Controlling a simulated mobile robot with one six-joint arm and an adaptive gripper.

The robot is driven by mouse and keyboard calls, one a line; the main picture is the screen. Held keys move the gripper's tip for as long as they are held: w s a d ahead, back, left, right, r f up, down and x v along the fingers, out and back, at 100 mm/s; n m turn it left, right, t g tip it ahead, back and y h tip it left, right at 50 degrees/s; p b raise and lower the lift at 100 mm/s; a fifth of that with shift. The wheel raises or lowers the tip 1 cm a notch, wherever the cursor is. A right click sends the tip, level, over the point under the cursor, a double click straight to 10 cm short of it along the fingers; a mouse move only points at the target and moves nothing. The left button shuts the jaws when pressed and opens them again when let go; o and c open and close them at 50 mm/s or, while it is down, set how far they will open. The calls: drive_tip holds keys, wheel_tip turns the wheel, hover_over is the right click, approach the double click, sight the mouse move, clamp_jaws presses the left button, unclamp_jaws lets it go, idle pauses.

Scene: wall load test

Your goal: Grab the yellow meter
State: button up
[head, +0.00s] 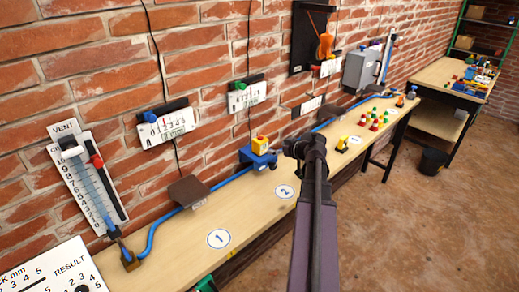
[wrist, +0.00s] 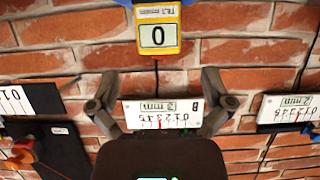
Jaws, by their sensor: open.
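The yellow meter (wrist: 158,38) has a pale display reading 0 and shows at the top middle of the wrist view. In the head view the yellow meter (head: 260,146) sits on a blue holder (head: 258,159) on the bench, against the wall. My gripper (wrist: 159,76) is open and empty, its two fingers spread on either side of the picture's middle. The meter is beyond the fingertips and apart from them. In the head view my gripper (head: 300,146) is over the bench, to the right of the meter.
Gauge B (wrist: 162,114) is on the brick wall, between the fingers in the wrist view. The bench (head: 240,215) carries a brown block (head: 188,191), a blue hose (head: 160,222) and several coloured pegs (head: 375,121). The bench around marker 2 is clear.

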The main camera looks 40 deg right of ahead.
sight(265, 145)
drive_tip(key=shift+b+x, duration=0.75)
drive_tip(key=shift+x, duration=1.9)
drive_tip(key=shift+b+x, duration=0.9)
drive_tip(key=shift+x, duration=1.15)
drive_tip(key=shift+w+d+f, duration=0.1)
drive_tip(key=shift+w+f, duration=0.15)
drive_tip(key=shift+w, duration=0.35)
drive_tip(key=c, duration=1.1)
drive_tip(key=shift+r, duration=0.2)
drive_tip(key=shift+c, duration=0.2)
